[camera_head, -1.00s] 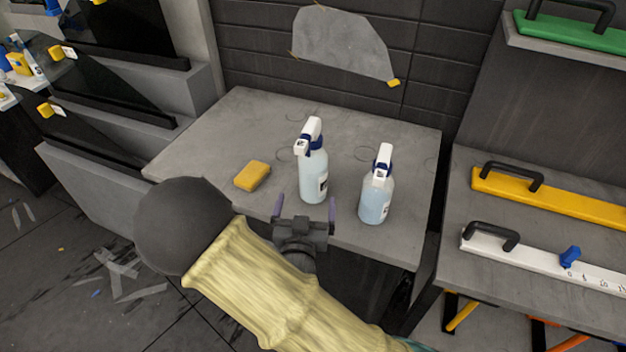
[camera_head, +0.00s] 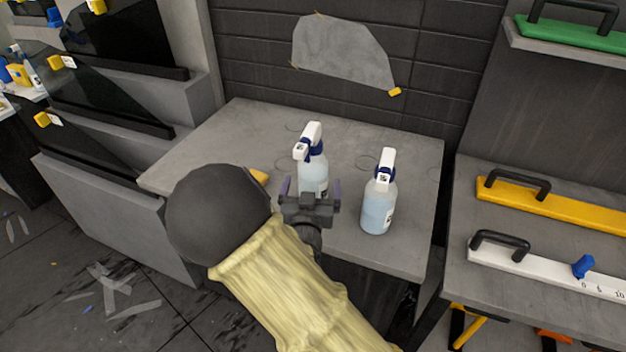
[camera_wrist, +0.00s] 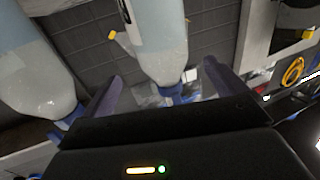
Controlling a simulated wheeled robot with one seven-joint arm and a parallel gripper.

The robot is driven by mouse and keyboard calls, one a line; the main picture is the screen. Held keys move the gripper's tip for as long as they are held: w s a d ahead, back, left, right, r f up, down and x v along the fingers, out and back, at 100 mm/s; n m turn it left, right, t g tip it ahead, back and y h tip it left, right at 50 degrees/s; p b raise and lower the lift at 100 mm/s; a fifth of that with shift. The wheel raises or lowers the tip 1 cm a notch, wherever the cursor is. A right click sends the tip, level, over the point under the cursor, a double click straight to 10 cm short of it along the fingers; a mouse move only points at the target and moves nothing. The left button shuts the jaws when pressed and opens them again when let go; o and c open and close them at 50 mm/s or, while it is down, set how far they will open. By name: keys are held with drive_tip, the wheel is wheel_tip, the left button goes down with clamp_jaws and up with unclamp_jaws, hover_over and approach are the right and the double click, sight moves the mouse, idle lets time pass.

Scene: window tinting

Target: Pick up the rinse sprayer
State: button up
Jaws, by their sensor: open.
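Two white-headed spray bottles with blue collars and pale blue liquid stand upright on the grey table (camera_head: 205,150). Their labels are too small to read, so I cannot tell which is the rinse sprayer. The left bottle (camera_head: 312,170) is directly beyond my gripper (camera_head: 311,188), which hides its lower part. The right bottle (camera_head: 378,205) stands apart, to the gripper's right. My gripper is open. In the wrist view, which looks upside down, one bottle (camera_wrist: 160,40) shows between the spread fingers (camera_wrist: 160,85), and another (camera_wrist: 35,70) is at the left.
A yellow sponge (camera_head: 259,176) is mostly hidden behind my arm. A side bench at the right holds a yellow handled tool (camera_head: 540,208) and a white ruler (camera_head: 545,268). Dark glass panels stand at the left. The table's back is clear.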

sight(313, 167)
drive_tip(key=shift+w+d, duration=0.1)
drive_tip(key=shift+w, duration=1.15)
drive_tip(key=shift+w+f+p, duration=0.2)
drive_tip(key=shift+w+p, duration=0.15)
drive_tip(key=shift+w, duration=1)
drive_tip(key=shift+w+f+p, duration=0.15)
drive_tip(key=shift+w+p, duration=0.15)
drive_tip(key=shift+w, duration=1)
drive_tip(key=c, duration=1.4)
drive_tip(key=shift+r, duration=0.15)
wheel_tip(313, 167, up, 10)
drive_tip(key=shift+f, duration=0.1)
